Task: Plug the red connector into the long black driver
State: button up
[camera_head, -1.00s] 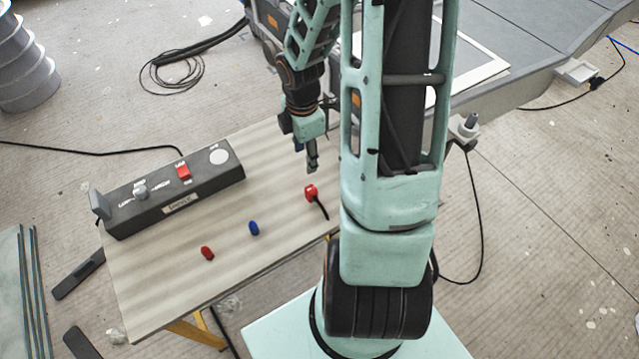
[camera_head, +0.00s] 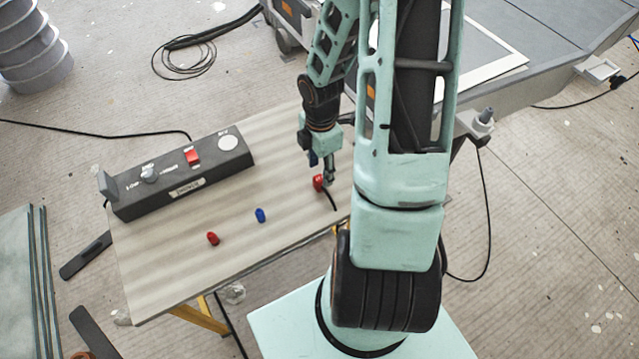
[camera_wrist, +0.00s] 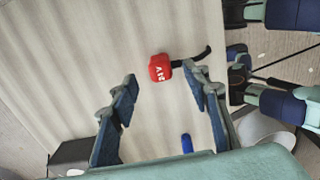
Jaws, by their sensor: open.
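The red connector (camera_head: 318,182), with a short black cable, lies on the table near its right edge. In the wrist view the red connector (camera_wrist: 160,68) shows white lettering and lies beyond and between the fingers. My gripper (camera_head: 325,172) is right above or beside it; the head view does not show the exact gap. In the wrist view my gripper (camera_wrist: 163,92) is open and empty. The long black driver (camera_head: 180,172) is a box with a red switch, a knob and a round white disc, at the back left of the table. Its socket cannot be made out.
A blue cap (camera_head: 260,215) and a red cap (camera_head: 213,238) lie on the table (camera_head: 170,270) left of the connector. The blue cap also shows in the wrist view (camera_wrist: 187,143). A grey bench stands behind at right.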

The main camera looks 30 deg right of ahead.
aim_at(319, 178)
jog(key=shift+f, duration=0.2)
notch_tip(319, 178, down, 5)
jog(key=shift+a+f+b, duration=0.1)
jog(key=shift+a+b, duration=0.05)
jog(key=shift+b, duration=0.3)
jog(key=shift+c, duration=0.2)
jog(key=c, duration=1.1)
